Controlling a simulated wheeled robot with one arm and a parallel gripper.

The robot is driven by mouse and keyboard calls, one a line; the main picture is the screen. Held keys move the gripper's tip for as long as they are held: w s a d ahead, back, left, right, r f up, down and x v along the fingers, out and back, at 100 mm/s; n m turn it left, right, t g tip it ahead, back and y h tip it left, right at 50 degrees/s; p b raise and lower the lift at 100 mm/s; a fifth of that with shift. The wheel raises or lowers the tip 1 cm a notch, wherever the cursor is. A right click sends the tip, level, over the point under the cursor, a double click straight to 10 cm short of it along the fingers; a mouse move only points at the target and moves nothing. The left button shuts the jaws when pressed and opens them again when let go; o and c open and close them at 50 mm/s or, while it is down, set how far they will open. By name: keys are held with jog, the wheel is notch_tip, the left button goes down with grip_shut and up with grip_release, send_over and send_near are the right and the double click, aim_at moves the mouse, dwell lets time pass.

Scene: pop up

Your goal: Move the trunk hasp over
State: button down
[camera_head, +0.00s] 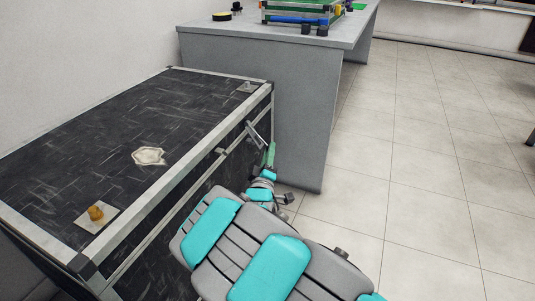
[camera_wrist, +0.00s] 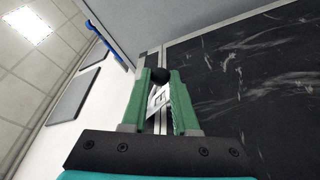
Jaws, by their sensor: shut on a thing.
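The black trunk (camera_head: 60,150) with pale metal edging stands along the wall at the left in the head view. Its metal hasp (camera_head: 252,131) sticks out from the upper front edge near the far corner. My gripper (camera_head: 270,155) is at this far front end of the trunk. In the wrist view, the green fingers of my gripper (camera_wrist: 161,82) are closed around the light metal hasp (camera_wrist: 158,98), at the trunk's edge strip. A dark round piece shows between the fingertips. The exact contact is partly hidden by the fingers.
A grey desk (camera_head: 250,85) stands close behind the trunk, with a model and small items on top. A yellow-brown lump (camera_head: 96,212) and a pale flat piece (camera_head: 149,156) lie on the trunk lid. The tiled floor (camera_head: 420,180) at the right is clear.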

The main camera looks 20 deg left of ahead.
jog(key=shift+r, duration=0.1)
jog(key=shift+d+r, duration=0.9)
jog(key=shift+r, duration=0.35)
jog(key=shift+s+d+r+p, duration=0.1)
jog(key=shift+d+r+p, duration=0.2)
jog(key=shift+r, duration=0.4)
jog(key=shift+d+r+p, duration=0.15)
jog(key=shift+r+p, duration=0.15)
jog(key=shift+r, duration=0.4)
